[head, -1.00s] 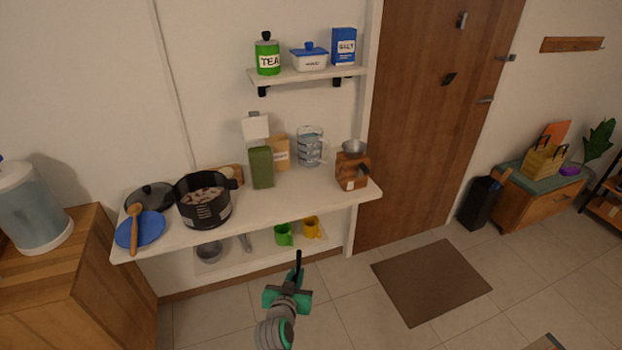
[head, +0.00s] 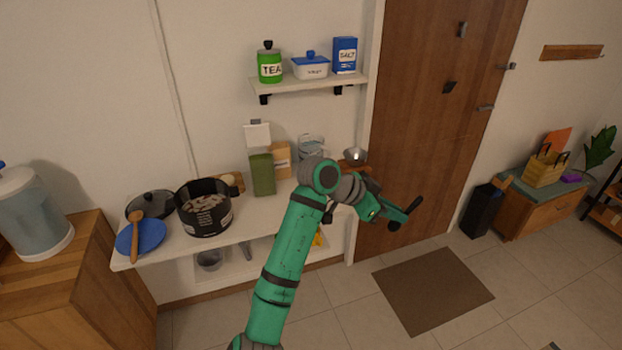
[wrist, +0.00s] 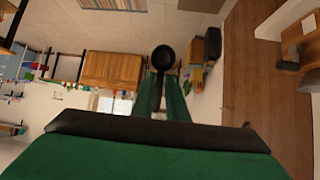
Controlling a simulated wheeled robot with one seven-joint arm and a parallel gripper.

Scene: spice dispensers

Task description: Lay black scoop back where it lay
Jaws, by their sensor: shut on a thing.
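My gripper (head: 398,216) is shut on the black scoop (head: 414,204) and holds it in the air to the right of the counter, in front of the wooden door. In the wrist view the black scoop (wrist: 163,58) shows its round end beyond the two green fingers of my gripper (wrist: 163,92). The white counter (head: 240,228) stands against the wall. My arm hides its right part and most of the brown grinder there. I cannot tell from these frames where the scoop lay.
On the counter stand a black pot (head: 203,222), a blue plate (head: 148,238) with a wooden spoon, a green box (head: 262,175) with its lid up and a water jug (head: 311,146). A wall shelf (head: 310,82) above holds a tea tin, a white tub and a salt box.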

